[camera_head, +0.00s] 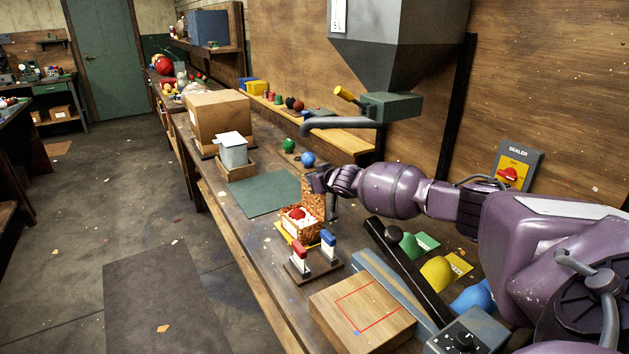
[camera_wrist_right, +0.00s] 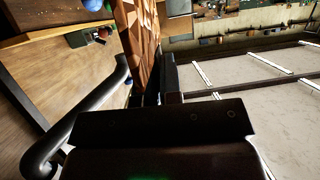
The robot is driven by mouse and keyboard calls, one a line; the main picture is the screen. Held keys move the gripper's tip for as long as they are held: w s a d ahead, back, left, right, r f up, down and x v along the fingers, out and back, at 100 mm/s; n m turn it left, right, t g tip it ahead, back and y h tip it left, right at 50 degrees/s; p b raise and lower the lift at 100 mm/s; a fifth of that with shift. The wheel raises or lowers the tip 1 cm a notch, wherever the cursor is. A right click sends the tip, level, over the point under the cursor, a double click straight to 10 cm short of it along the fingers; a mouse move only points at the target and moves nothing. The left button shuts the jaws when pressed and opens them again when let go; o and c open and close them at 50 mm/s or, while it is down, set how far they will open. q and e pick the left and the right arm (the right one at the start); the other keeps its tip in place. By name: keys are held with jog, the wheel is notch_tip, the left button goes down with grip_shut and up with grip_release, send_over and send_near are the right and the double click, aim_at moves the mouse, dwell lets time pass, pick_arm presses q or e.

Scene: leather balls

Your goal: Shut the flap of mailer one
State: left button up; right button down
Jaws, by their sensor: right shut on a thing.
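Mailer one, a small box with an orange-brown speckled pattern (camera_head: 302,226), stands on a yellow patch on the bench in the head view. A red ball (camera_head: 297,213) sits in white lining inside it. Its flap (camera_head: 312,196) stands upright at the back right side, so the mailer is open. My right gripper (camera_head: 321,186) is at the top of the flap and shut on it. In the right wrist view the patterned flap (camera_wrist_right: 139,38) runs down to my dark gripper (camera_wrist_right: 150,97). The exact grip is partly hidden. My left gripper is out of view.
A stand with red and blue pieces (camera_head: 315,257) is close in front of the mailer. A green mat (camera_head: 264,194) lies behind it. Green (camera_head: 289,145) and blue (camera_head: 308,159) balls sit farther back. A wooden block (camera_head: 362,313) is nearer, and a hopper (camera_head: 395,50) hangs above.

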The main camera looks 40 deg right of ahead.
jog(key=c, duration=1.3)
grip_release()
jog(key=shift+f, duration=0.25)
jog(key=shift+r, duration=0.1)
jog(key=shift+s, duration=0.1)
jog(key=shift+v, duration=3.7)
